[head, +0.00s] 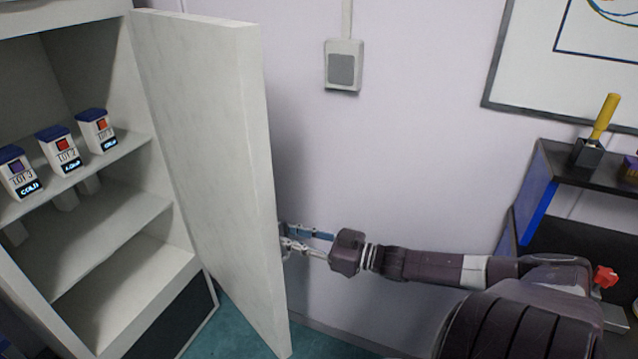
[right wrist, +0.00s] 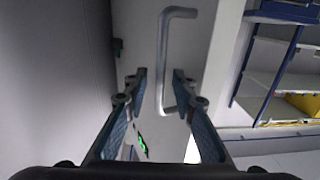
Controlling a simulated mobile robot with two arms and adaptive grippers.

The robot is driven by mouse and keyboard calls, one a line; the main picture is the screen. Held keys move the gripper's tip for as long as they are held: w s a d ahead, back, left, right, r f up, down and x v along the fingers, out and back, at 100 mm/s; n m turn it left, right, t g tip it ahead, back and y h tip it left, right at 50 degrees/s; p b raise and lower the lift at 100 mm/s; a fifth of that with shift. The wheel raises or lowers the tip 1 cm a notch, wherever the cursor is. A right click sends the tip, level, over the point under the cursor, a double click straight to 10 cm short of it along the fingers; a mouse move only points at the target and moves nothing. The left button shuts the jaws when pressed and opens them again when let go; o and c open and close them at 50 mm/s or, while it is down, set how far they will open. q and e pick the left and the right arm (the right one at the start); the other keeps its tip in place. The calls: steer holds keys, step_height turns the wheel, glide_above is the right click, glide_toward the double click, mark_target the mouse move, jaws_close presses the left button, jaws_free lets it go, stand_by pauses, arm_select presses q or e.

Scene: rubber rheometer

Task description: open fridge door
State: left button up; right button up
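The fridge door (head: 205,150) stands wide open, swung out to the right of the fridge body (head: 165,225). My right gripper (head: 284,237) is at the outer side of the door, its fingertips partly hidden by the door's edge. In the right wrist view, the silver bar handle (right wrist: 164,60) lies in line with the gap between the open fingers of my right gripper (right wrist: 160,78). Neither finger visibly closes on it. I cannot tell how deep the bar sits between them. My left gripper is out of view.
Inside the fridge, several labelled containers with blue lids (head: 59,150) stand on a shelf (head: 110,160). A wall box (head: 343,66) is behind the door. A dark shelf unit (head: 570,170) with a yellow-handled tool (head: 606,117) stands at the right.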

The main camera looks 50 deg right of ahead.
steer(key=v, duration=1.1)
stand_by(0.6)
